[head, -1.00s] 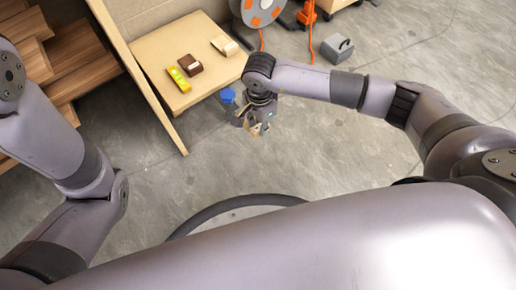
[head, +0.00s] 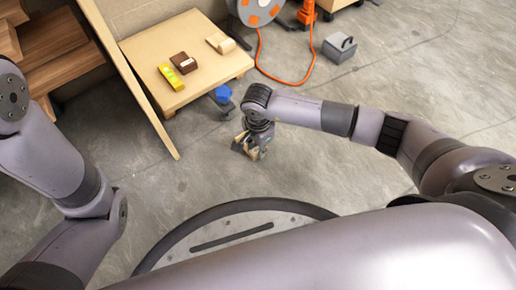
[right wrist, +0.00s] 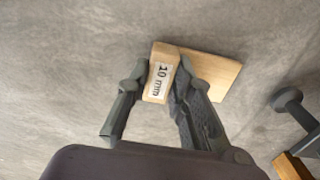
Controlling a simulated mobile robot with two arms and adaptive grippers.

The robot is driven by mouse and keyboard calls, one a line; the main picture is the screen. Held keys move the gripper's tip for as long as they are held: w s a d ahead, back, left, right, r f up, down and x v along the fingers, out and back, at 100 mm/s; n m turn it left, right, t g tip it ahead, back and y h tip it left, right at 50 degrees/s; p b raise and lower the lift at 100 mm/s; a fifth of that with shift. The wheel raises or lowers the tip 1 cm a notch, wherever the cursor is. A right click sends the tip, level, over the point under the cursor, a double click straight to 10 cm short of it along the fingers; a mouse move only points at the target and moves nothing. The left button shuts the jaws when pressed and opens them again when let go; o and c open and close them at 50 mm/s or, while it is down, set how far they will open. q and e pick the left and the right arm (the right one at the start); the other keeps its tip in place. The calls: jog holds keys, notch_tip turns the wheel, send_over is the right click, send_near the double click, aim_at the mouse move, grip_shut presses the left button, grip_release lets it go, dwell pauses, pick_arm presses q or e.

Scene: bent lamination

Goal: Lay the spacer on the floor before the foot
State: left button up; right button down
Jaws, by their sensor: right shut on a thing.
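In the head view the right gripper (head: 252,150) hangs over the floor, right of the leaning board (head: 135,85); the spacer is small and partly hidden there. I cannot tell its exact height above the floor. The lower end of the board reaches the floor left of the gripper. I cannot tell for certain which part is the foot. My left gripper is out of view.
A low wooden bench (head: 215,75) carries a yellow level (head: 171,76), a brown block (head: 184,62) and a pale block (head: 220,43). A blue-capped thing (head: 223,93) is at its edge. A grey weight (head: 340,46) and an orange cable (head: 290,80) lie behind. The middle floor is clear.

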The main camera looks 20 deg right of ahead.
jog(key=shift+f, duration=0.1)
jog(key=c, duration=1.4)
grip_release()
notch_tip(320, 180, up, 12)
jog(key=p, duration=0.9)
